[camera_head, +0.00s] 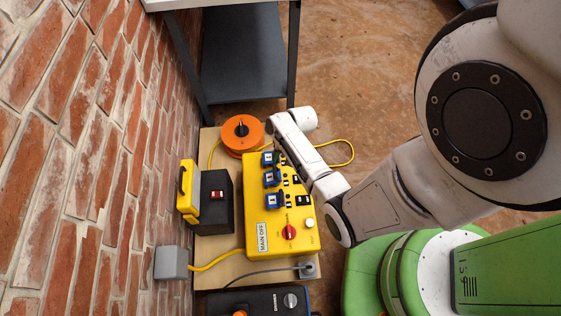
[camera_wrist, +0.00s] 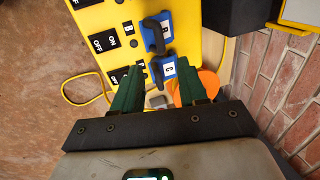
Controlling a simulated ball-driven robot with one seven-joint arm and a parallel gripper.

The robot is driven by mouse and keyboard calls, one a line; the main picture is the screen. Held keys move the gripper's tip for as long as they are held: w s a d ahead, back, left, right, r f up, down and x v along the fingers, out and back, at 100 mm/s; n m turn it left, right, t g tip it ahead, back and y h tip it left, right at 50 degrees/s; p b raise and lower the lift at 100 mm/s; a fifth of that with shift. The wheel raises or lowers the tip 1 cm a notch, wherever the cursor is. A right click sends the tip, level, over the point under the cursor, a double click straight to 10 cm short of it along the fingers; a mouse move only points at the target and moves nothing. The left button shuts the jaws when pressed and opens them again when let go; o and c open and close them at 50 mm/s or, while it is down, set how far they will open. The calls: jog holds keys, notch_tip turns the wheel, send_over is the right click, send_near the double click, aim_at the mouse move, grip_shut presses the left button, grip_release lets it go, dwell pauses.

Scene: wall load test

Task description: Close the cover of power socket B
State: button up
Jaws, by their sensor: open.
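The yellow power box (camera_head: 262,215) shows in the head view with several blue socket covers in a row. The middle one, cover B (camera_head: 272,178), also shows in the wrist view (camera_wrist: 166,27) with a white letter label and a black part at its side. I cannot tell surely how far it stands open. Cover C (camera_wrist: 168,68) lies below it in the wrist view.
An orange cable reel (camera_head: 242,134) stands beyond the box. A black and yellow case (camera_head: 213,200) is left of it, near the brick wall (camera_head: 90,150). A grey wall box (camera_head: 171,262), cables and black switches (camera_wrist: 103,42) are close by. A shelf (camera_head: 240,55) stands behind.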

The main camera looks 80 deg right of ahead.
aim_at(275, 170)
jog(key=b+x, duration=0.3)
jog(key=x, duration=0.6)
jog(key=shift+d+f, duration=0.1)
jog(key=shift+f, duration=0.15)
jog(key=shift+c, duration=0.3)
grip_shut()
